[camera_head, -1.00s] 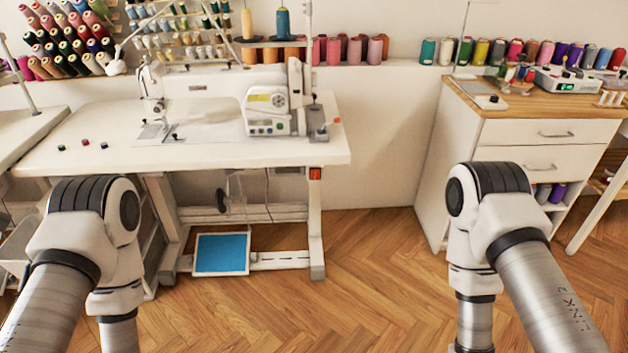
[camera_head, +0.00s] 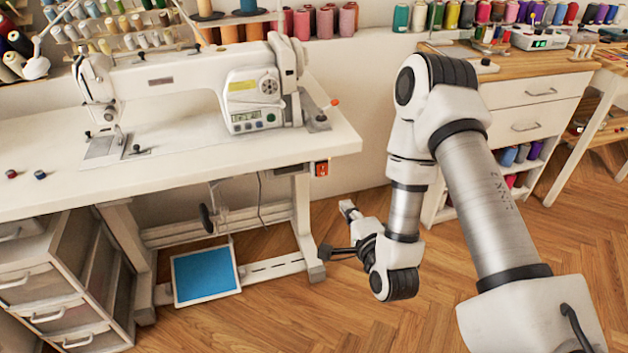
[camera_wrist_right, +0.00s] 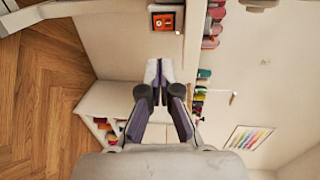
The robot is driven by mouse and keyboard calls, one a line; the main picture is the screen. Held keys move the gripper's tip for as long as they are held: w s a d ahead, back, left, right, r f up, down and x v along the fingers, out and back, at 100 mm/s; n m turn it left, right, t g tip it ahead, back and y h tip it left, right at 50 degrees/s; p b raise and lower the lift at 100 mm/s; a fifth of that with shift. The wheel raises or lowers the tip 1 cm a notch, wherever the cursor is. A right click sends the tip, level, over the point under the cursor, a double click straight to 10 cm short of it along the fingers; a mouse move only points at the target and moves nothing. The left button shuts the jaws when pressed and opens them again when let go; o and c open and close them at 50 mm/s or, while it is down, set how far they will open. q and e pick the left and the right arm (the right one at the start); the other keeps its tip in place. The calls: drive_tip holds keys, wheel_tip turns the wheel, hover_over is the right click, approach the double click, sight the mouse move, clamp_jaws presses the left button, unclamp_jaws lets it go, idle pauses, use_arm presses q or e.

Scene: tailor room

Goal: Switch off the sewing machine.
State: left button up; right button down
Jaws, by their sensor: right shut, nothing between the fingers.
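The white sewing machine (camera_head: 185,85) stands on its white table (camera_head: 240,155). A small red-orange switch box (camera_head: 321,169) hangs under the table's right front edge. It also shows near the top of the right wrist view (camera_wrist_right: 163,21), with a round knob or button on its face. My right gripper (camera_head: 347,208) is below and slightly right of the switch box in the head view, apart from it. In the right wrist view its fingers (camera_wrist_right: 157,72) are shut and empty, pointing toward the box. My left gripper is out of view.
A blue-topped pedal (camera_head: 205,274) sits on the frame below the table. A drawer unit (camera_head: 60,290) stands at the left. A wooden-topped cabinet (camera_head: 525,95) stands at the right. Floor is open between table and cabinet.

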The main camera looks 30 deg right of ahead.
sight(322, 174)
drive_tip(key=x, duration=0.9)
drive_tip(key=b+x, duration=0.1)
drive_tip(key=x, duration=0.4)
drive_tip(key=shift+w+a+f, duration=0.15)
drive_tip(key=shift+w+a, duration=0.1)
